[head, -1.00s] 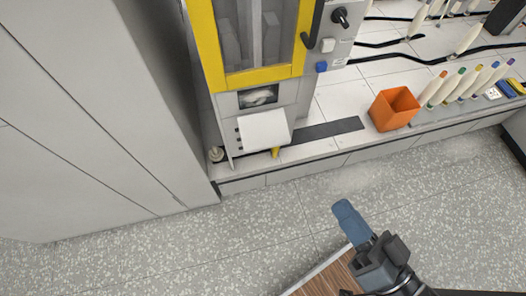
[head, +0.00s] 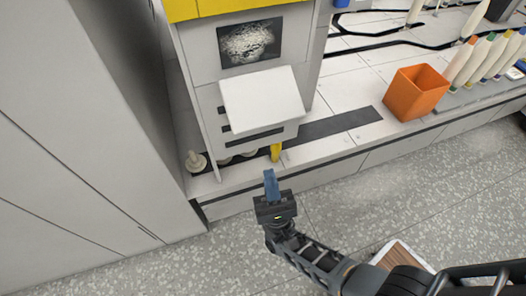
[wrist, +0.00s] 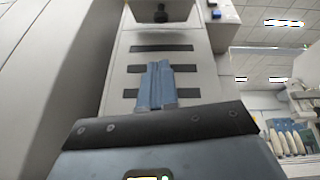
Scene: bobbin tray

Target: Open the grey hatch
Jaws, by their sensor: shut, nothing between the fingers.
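A pale grey, square flap (head: 262,98), which looks like the grey hatch, juts from the front of the grey machine below its small dark window. Its exact angle is hard to tell. My gripper (head: 271,174) is shut and empty, its blue fingers pointing at the machine from in front of the bench edge. It is below the flap and apart from it. In the wrist view the shut fingers (wrist: 160,68) stand in front of a grey panel with dark slots (wrist: 162,48). I cannot clearly make out the flap there.
A yellow tab (head: 276,152) sits at the machine's base, near my fingertips. A pale bobbin (head: 195,162) stands at its left corner. An orange bin (head: 416,92) is on the bench at right. A tall grey cabinet (head: 70,150) closes off the left side.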

